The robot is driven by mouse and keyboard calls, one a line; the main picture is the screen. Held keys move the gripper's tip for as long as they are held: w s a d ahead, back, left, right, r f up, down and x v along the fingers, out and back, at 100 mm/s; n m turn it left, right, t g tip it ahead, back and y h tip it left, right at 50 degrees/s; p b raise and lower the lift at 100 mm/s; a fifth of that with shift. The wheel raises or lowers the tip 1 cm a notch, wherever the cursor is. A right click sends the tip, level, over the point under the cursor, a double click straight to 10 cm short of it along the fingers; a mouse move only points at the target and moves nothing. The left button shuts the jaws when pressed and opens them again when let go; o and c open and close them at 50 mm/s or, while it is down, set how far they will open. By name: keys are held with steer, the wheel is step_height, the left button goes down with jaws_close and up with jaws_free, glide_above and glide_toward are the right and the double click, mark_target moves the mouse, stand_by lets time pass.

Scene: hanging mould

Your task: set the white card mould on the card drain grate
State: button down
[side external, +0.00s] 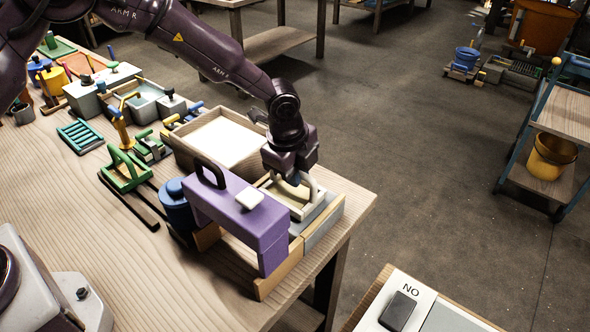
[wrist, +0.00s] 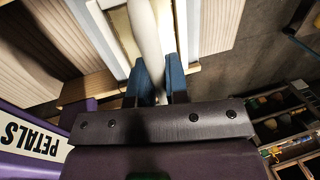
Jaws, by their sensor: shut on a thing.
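My gripper (side external: 292,186) points down at the right end of the wooden table. It is shut on the pale arched handle of the white card mould (side external: 308,209). In the wrist view the blue fingers (wrist: 156,82) stand either side of the white handle (wrist: 146,40). The mould's pale frame lies low over a grey and wooden frame at the table's right end; I cannot tell whether it touches. The purple box hides part of it. A green slatted rack (side external: 80,136) lies at the far left; I cannot tell whether this is the card drain grate.
A purple box (side external: 240,215) with a black handle stands close beside my gripper; its PETALS label (wrist: 30,140) shows in the wrist view. A wooden tray with a white sheet (side external: 222,141) lies behind. The near left tabletop is clear.

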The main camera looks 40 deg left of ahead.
steer(key=shift+f, duration=0.4)
stand_by(0.3)
steer(key=c, duration=1.1)
jaws_free()
steer(key=shift+o, duration=0.2)
